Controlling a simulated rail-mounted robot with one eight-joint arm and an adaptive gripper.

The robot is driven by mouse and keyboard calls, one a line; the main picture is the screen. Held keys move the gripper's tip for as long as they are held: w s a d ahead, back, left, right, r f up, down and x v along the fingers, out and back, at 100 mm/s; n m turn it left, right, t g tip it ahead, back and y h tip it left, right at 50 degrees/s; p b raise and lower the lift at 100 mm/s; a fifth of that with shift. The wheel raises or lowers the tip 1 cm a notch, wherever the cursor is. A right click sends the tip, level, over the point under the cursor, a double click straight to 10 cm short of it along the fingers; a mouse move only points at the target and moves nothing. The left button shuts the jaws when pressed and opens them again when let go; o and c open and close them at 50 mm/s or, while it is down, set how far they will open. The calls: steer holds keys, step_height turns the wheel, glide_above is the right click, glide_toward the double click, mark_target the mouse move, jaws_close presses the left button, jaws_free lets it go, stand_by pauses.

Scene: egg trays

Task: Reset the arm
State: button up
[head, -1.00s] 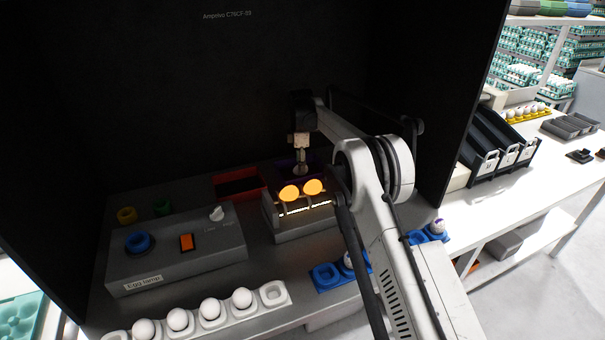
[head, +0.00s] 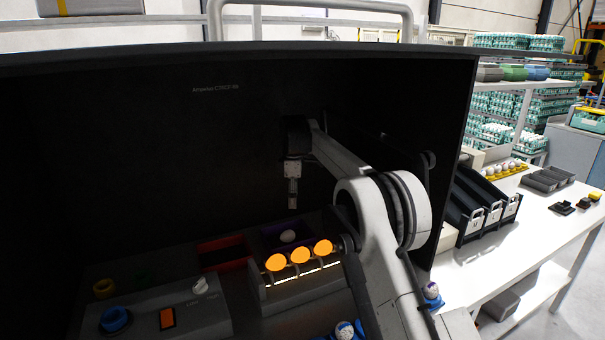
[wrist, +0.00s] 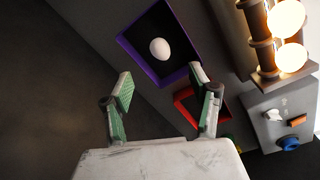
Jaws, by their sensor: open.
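My gripper (head: 292,196) hangs inside the dark booth, above the bins behind the egg lamp. The wrist view shows its two green-padded fingers (wrist: 160,84) spread wide with nothing between them. A white egg (wrist: 160,49) lies in the purple-rimmed bin (wrist: 187,73), beyond the fingertips and apart from them. The same egg shows in the head view (head: 287,236), below my gripper.
Several glowing eggs (head: 300,256) sit on the lamp rollers, close to the purple bin. A red-rimmed bin (head: 222,242) lies to its left. The lamp control box (head: 190,312) has a blue button and an orange switch. The booth's back wall (head: 150,150) stands behind.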

steer(key=s+d+r+m+t+b, duration=0.1)
steer(key=s+d+r+m, duration=0.4)
steer(key=s, duration=0.4)
steer(key=s+d+r+m+t, duration=0.2)
steer(key=s+d+r+m, duration=0.15)
steer(key=s+d, duration=0.4)
steer(key=s+d+r+m+t+b, duration=0.1)
steer(key=s+d+r+m, duration=0.35)
steer(key=s, duration=0.65)
steer(key=s+d+f+m+t+p, duration=0.1)
steer(key=s+d+f+m, duration=0.1)
steer(key=s, duration=1.1)
steer(key=s+d+f+m+t+p, duration=0.1)
steer(key=s+d+f, duration=0.4)
steer(key=s, duration=0.8)
steer(key=shift+s+d+m+t, duration=0.2)
steer(key=shift+m+t, duration=0.1)
steer(key=shift+m, duration=0.6)
